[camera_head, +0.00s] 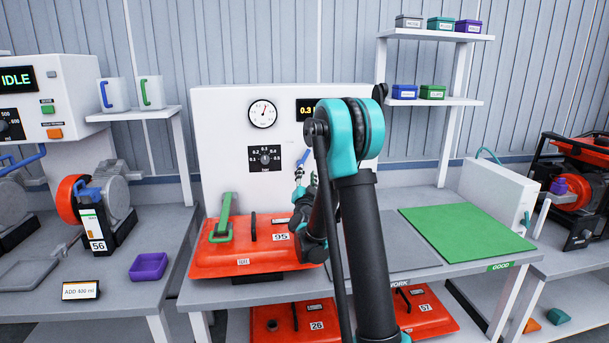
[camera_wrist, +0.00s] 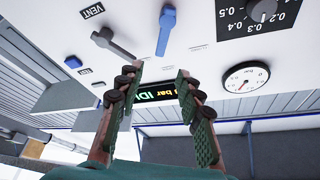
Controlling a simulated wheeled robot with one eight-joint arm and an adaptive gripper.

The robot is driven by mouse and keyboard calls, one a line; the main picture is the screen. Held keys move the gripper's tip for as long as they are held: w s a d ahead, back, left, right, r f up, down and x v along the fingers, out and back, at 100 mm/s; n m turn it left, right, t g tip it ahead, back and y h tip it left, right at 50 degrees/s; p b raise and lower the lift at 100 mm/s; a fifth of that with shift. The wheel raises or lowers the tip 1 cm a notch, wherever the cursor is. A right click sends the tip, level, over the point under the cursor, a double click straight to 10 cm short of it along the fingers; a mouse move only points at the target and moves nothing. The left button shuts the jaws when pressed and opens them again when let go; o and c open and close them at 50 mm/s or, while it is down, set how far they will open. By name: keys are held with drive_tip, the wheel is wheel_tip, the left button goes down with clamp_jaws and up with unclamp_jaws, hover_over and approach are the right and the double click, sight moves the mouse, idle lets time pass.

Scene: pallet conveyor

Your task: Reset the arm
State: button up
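My arm, teal and black, rises in front of the middle bench in the head view and bends down toward the white test panel (camera_head: 225,130). Its gripper end is mostly hidden behind the arm links there. In the wrist view my gripper (camera_wrist: 158,85) has its two green-padded fingers spread apart with nothing between them. Beyond the fingers are the panel's blue lever (camera_wrist: 166,32) and grey vent lever (camera_wrist: 113,45). I cannot tell the exact gap between the fingers and the panel. A pressure gauge (camera_wrist: 246,77) and a dial (camera_wrist: 262,10) also show.
An orange tank (camera_head: 215,258) marked 95 with a green handle (camera_head: 222,220) lies on the bench beside my arm. A green mat (camera_head: 470,232) is clear at the right. Cups (camera_head: 151,92) stand on the left shelf; small boxes (camera_head: 441,23) sit on the upper right shelves.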

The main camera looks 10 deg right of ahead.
drive_tip(key=s+a+f+n+g+y, duration=0.1)
drive_tip(key=s+f+n+g+y, duration=0.1)
drive_tip(key=s, duration=0.4)
drive_tip(key=s+a+f+n+g+y, duration=0.1)
drive_tip(key=s+f+n+g+y, duration=0.1)
drive_tip(key=s+f+n+g, duration=0.2)
drive_tip(key=s+a+f+n+g+y, duration=0.1)
drive_tip(key=s+f+n+g+y, duration=0.1)
drive_tip(key=s, duration=0.7)
drive_tip(key=shift+s+f+n+g, duration=0.2)
drive_tip(key=shift+f+g, duration=0.15)
drive_tip(key=shift+g, duration=0.25)
drive_tip(key=shift+s+f+n+g, duration=0.2)
drive_tip(key=shift+f+g, duration=0.15)
drive_tip(key=shift+g, duration=0.25)
drive_tip(key=s+d+f+g, duration=0.1)
drive_tip(key=s+f, duration=0.3)
drive_tip(key=s, duration=0.4)
drive_tip(key=s+d+f+g+h, duration=0.1)
drive_tip(key=s+f+g, duration=0.2)
drive_tip(key=s, duration=0.5)
drive_tip(key=s+d+f+g, duration=0.2)
drive_tip(key=s+f, duration=0.3)
drive_tip(key=s, duration=0.3)
drive_tip(key=shift+f+g, duration=0.4)
